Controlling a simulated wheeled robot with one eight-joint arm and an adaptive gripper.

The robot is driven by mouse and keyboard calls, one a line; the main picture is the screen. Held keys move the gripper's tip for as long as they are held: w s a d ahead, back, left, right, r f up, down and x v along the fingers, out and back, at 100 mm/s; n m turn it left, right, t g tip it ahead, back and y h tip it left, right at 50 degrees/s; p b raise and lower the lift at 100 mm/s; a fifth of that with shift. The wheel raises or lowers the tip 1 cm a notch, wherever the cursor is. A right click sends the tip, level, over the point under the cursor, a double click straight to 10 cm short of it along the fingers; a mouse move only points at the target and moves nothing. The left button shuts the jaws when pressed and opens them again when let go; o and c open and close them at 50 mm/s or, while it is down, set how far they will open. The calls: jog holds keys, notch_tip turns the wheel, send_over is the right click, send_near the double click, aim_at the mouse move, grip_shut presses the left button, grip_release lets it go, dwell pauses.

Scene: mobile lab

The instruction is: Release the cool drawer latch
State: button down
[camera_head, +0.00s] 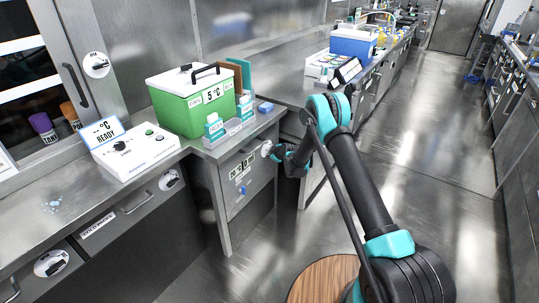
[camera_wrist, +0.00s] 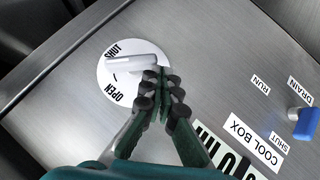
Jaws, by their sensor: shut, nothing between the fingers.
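In the wrist view, a round white latch dial (camera_wrist: 111,78) sits on a steel panel, marked SHUT and OPEN. Its pale bar handle (camera_wrist: 130,62) lies across it, with its left end close to the SHUT mark. My gripper (camera_wrist: 161,79) is shut and empty, its fingertips at the handle's right end; I cannot tell whether they touch it. They hide part of the dial's right edge. In the head view my gripper (camera_head: 271,151) is at the upper right of the steel drawer front (camera_head: 251,178), and the dial there is mostly hidden.
A blue drain knob (camera_wrist: 303,121) and a COOL BOX label (camera_wrist: 256,142) are on the same panel. A green cool box (camera_head: 189,112) stands on the counter above, beside a white control box (camera_head: 133,153). Another round latch (camera_head: 170,180) is on the left cabinet. The right-hand floor is clear.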

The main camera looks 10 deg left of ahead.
jog(key=shift+w+f, duration=0.1)
jog(key=shift+f, duration=1)
jog(key=shift+d+r, duration=0.1)
dwell(0.9)
